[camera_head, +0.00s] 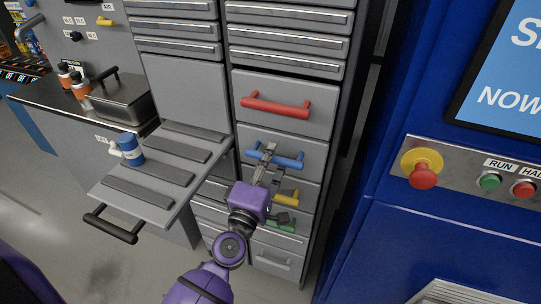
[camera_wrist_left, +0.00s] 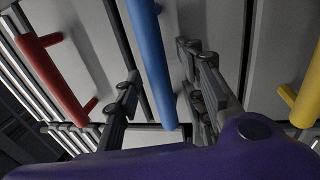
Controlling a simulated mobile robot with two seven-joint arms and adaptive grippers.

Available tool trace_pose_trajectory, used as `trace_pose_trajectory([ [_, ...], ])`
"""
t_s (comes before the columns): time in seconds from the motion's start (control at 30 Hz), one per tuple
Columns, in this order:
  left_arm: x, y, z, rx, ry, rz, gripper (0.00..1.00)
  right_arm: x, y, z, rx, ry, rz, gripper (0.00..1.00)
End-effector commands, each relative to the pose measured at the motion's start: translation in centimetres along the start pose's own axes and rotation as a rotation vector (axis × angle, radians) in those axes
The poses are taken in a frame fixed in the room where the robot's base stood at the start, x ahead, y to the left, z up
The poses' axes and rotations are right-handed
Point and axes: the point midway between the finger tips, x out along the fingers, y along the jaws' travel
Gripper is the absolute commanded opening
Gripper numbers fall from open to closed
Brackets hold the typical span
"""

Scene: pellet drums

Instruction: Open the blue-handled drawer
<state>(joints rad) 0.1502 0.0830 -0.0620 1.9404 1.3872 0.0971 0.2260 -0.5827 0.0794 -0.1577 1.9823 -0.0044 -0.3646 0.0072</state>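The blue handle (camera_head: 291,161) is on a grey drawer front in the cabinet column, below the red-handled drawer. The drawer front looks flush with its neighbours. My left gripper (camera_head: 264,155) is at the blue handle, covering its left-middle part in the head view. In the left wrist view the blue handle (camera_wrist_left: 152,62) runs between the two spread fingers, with a gap visible on both sides. The fingers are open and do not appear to close on the bar. My right gripper is not in view.
A red handle (camera_head: 275,106) is above, with a yellow handle (camera_head: 288,197) and a green handle (camera_head: 285,226) below. A fold-out shelf (camera_head: 165,172) with a blue mug (camera_head: 130,150) projects at left. A blue machine (camera_head: 450,235) stands at right.

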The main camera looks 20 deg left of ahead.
Motion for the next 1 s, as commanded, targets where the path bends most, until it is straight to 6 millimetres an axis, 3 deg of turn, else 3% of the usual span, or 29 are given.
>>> trace_pose_trajectory([
  [0.33, 0.59, -0.13, 0.01, 0.001, 0.0, -0.002, 0.37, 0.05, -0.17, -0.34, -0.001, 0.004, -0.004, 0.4],
  [0.63, 0.57, -0.12, 0.01, 0.001, 0.0, -0.002, 0.0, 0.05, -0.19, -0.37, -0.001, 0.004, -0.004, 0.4],
  [1.0, 0.3, -0.12, -0.01, 0.001, 0.0, -0.003, 0.0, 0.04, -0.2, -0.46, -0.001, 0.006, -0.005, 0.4],
])
